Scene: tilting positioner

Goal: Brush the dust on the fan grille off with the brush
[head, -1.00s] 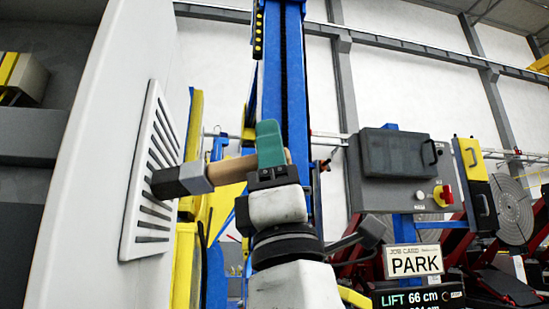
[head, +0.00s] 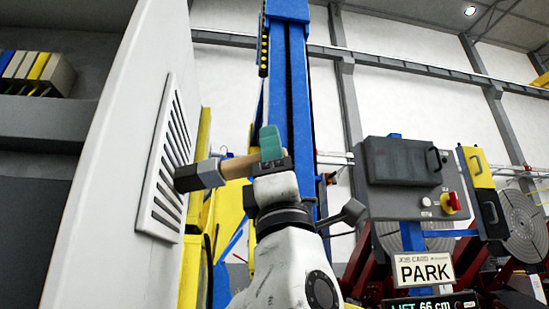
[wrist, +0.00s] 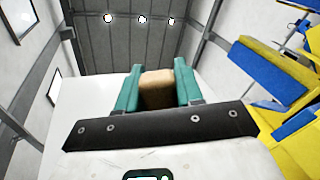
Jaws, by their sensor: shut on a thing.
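The fan grille (head: 165,160) is a white slotted panel on the side of a large pale cabinet, left of centre in the head view. The brush has a tan wooden handle (head: 236,167) and a dark grey head (head: 200,176). My gripper (head: 271,145), with green fingers, is shut on the handle. The wrist view shows the tan handle (wrist: 157,90) between both fingers (wrist: 160,82). The brush lies sideways, its head pointing left at the grille's lower right part. It overlaps the slots; I cannot tell if it touches. No dust can be made out.
The cabinet's pale side wall (head: 110,150) fills the left. A blue column (head: 287,90) stands behind my gripper, with yellow parts beside it. A grey control box (head: 405,175) and a PARK sign (head: 424,269) are at the right.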

